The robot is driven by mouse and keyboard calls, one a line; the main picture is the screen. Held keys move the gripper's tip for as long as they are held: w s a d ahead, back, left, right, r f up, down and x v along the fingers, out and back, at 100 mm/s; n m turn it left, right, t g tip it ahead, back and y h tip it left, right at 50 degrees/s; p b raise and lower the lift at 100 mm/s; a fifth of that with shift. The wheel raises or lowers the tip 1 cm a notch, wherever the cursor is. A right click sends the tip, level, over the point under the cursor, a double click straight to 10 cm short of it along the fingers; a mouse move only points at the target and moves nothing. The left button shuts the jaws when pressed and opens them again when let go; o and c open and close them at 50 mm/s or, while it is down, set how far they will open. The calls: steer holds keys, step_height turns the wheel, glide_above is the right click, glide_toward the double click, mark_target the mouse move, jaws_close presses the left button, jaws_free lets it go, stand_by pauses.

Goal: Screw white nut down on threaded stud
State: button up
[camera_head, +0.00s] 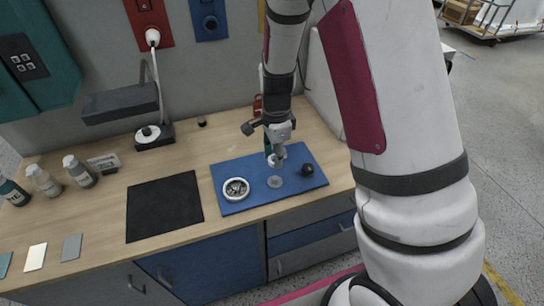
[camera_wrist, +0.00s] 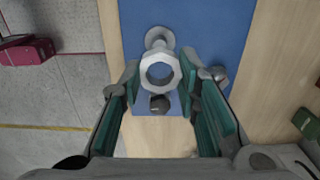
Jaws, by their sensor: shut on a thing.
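The white nut (camera_wrist: 146,72) is a faceted ring with an open hole. In the wrist view my gripper (camera_wrist: 160,80) is shut on it, with a green-sided finger at either side. A stud on a round grey base (camera_wrist: 160,36) shows just beyond the nut. The base also shows on the blue mat in the head view (camera_head: 274,182). My gripper (camera_head: 276,158) is above and close behind this base there. The nut looks off to one side of the base in the wrist view. Its height above the stud, and any thread contact, I cannot tell.
A white bowl of small metal parts (camera_head: 236,189) stands on the blue mat (camera_head: 232,171), left of the base. A black knob-like piece (camera_head: 307,169) is to the right. A black pad (camera_head: 163,208) lies further left.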

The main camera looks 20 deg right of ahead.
mark_target(275, 178)
stand_by(0.3)
steer(key=shift+f+b, duration=0.7)
steer(key=shift+f, duration=2.2)
steer(key=shift+f, duration=1.4)
steer(key=o, duration=1)
step_height(275, 178, up, 12)
steer(key=shift+r, duration=0.1)
